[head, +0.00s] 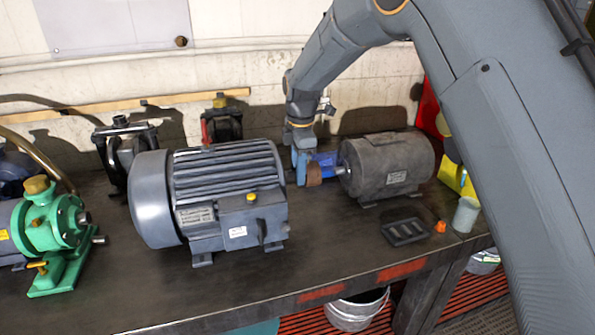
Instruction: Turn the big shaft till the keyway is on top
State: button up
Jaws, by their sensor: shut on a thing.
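A dark grey round motor (388,166) stands on the bench right of centre. Its short shaft (342,171) points left, with a small bright part showing at the motor's end face. My gripper (330,165) reaches down from my arm and points right at this shaft. Its blue and brown fingers are shut around the shaft's end and hide most of it. I cannot see the keyway, so its angle cannot be told.
A larger finned grey motor (225,190) stands close left of my gripper. A green pump (55,225) is at far left. A black tray (405,231), an orange piece (440,226) and a cup (466,214) lie in front of the dark motor. The bench front is mostly clear.

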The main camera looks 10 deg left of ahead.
jog(key=shift+s+f, duration=0.1)
jog(key=shift+f, duration=0.1)
jog(key=o, duration=1)
jog(key=shift+o, duration=0.2)
jog(key=shift+r, duration=0.1)
jog(key=shift+s+d+r+b, duration=0.15)
jog(key=shift+r+b, duration=0.3)
jog(key=shift+r, duration=0.85)
jog(key=shift+s+d+r+b, duration=0.15)
jog(key=shift+r+b, duration=0.3)
jog(key=shift+r, duration=0.8)
jog(key=shift+s+r+b, duration=0.15)
jog(key=shift+r+b, duration=0.3)
jog(key=shift+r, duration=0.85)
